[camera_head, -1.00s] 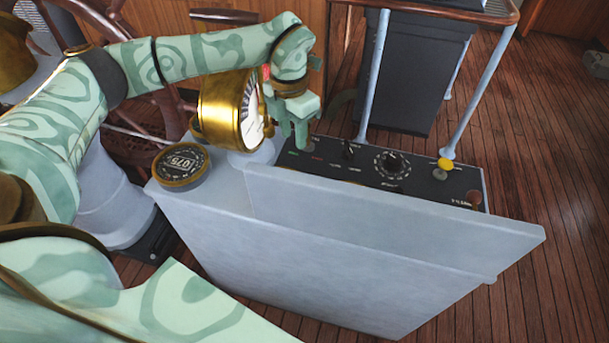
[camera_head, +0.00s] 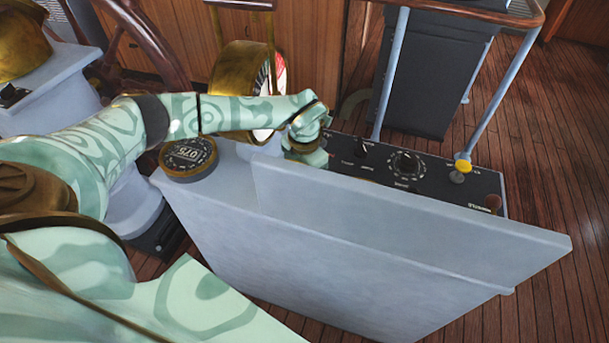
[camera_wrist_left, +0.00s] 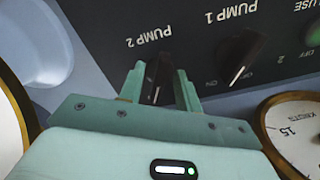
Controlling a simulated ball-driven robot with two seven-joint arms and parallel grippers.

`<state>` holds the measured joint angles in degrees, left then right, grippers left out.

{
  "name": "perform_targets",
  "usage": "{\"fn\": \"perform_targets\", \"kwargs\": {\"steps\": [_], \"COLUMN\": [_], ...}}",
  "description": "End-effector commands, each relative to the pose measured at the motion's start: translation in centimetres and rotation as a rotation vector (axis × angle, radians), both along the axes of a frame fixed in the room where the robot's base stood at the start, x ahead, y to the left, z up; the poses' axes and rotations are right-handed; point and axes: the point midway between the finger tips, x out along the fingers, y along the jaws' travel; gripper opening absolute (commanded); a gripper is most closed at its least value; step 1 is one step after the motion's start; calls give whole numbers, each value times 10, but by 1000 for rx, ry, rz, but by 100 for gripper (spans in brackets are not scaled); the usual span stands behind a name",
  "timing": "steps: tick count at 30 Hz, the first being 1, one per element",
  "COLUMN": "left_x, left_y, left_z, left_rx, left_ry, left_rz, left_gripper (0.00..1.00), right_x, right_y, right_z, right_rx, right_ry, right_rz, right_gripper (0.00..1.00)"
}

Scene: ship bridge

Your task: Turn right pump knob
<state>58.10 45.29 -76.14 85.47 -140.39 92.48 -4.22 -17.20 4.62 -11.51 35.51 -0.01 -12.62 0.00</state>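In the left wrist view, the panel's lettering is upside down. The black PUMP 2 knob (camera_wrist_left: 159,82) has a pale pointer line and sits between the two fingers of my left gripper (camera_wrist_left: 161,72). The fingers are apart on either side of it, with narrow gaps that seem to remain. The black PUMP 1 knob (camera_wrist_left: 240,62) is beside it, clear of the fingers. In the head view, my left gripper (camera_head: 308,148) is low behind the console's raised grey edge, which hides its fingertips and the pump knobs. My right gripper is not in view.
The grey console (camera_head: 380,225) carries a black panel with a large dial (camera_head: 405,163) and a yellow-topped lever (camera_head: 462,168). A round brass gauge (camera_head: 188,156) and a larger brass instrument (camera_head: 240,75) stand near my left arm. A white gauge (camera_wrist_left: 295,130) lies close to the gripper.

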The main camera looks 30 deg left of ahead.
Motion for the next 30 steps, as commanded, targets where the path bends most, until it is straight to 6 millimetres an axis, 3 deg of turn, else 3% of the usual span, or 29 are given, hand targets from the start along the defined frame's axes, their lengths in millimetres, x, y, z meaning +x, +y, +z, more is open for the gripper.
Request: {"fn": "perform_targets", "kwargs": {"steps": [8,9,12,13,23,30], "left_x": [0,0,0,0,0,0], "left_y": [0,0,0,0,0,0], "left_z": [-3,-3,-3,-3,-2,0], "left_rx": [0,0,0,0,0,-1], "left_ry": [-1,-1,0,0,-1,0], "left_rz": [0,0,0,0,21,131], "left_gripper": [34,31,3,0,0,0], "right_x": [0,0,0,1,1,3], "right_y": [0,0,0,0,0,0], "right_z": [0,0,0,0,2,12], "right_rx": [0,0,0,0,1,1], "right_ry": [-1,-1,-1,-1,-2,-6], "right_rz": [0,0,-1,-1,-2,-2], "right_gripper": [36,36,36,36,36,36]}}
